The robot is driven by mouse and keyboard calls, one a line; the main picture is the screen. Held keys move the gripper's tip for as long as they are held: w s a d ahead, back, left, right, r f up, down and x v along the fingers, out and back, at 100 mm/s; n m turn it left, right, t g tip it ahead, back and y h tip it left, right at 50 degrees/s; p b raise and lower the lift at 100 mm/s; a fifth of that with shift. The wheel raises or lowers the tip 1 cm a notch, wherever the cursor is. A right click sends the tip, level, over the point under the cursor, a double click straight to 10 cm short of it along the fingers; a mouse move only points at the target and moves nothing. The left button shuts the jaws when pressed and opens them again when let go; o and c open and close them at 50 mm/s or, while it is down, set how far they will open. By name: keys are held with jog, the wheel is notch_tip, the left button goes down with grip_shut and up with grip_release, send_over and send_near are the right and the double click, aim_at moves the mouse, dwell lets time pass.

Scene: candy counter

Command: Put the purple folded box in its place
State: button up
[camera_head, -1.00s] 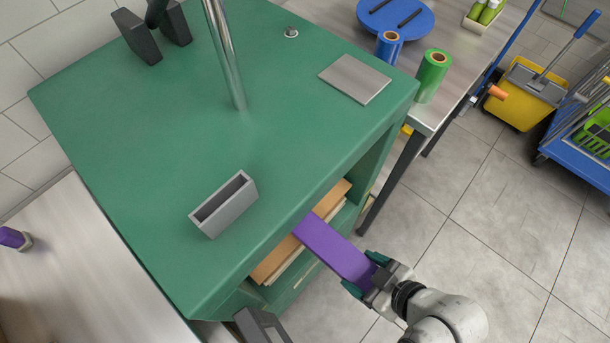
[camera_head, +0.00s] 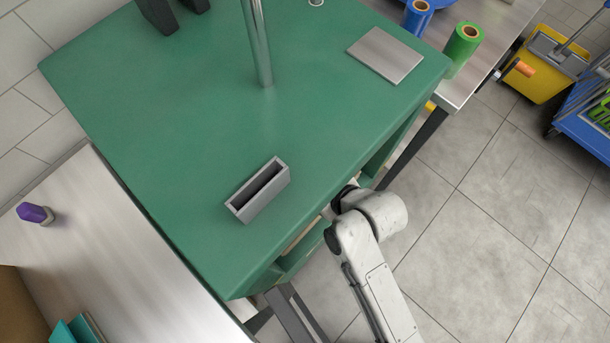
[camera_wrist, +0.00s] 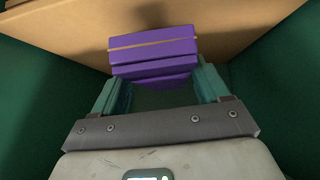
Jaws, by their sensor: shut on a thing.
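The purple folded box (camera_wrist: 153,52) is a flat purple bundle with a tan line across it in the wrist view. My gripper (camera_wrist: 160,88) is shut on it, with a teal finger at each side of its near end. Beyond the box is a tan cardboard surface (camera_wrist: 75,30), with dark green walls at both sides. I cannot tell whether the box touches the cardboard. In the head view, my gripper and the box are hidden below the top of the green cabinet (camera_head: 150,110); my arm reaches into its open front.
A grey slotted holder (camera_head: 258,190), a metal post (camera_head: 256,45) and a flat grey plate (camera_head: 386,55) are on the cabinet top. A metal counter (camera_head: 110,260) with a purple-topped item (camera_head: 34,213) stands at left. Floor (camera_head: 490,220) is open at right.

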jog(key=shift+w+a, duration=0.8)
jog(key=shift+a, duration=0.15)
jog(key=shift+w+a+r, duration=0.1)
jog(key=shift+w+a, duration=0.2)
jog(key=shift+a, duration=0.15)
notch_tip(320, 180, down, 3)
jog(key=shift+d+r, duration=0.1)
jog(key=shift+f, duration=0.45)
jog(key=o, duration=1.2)
jog(key=shift+c, duration=0.2)
jog(key=v, duration=1.2)
jog(key=shift+p, duration=0.45)
jog(key=shift+d, duration=0.1)
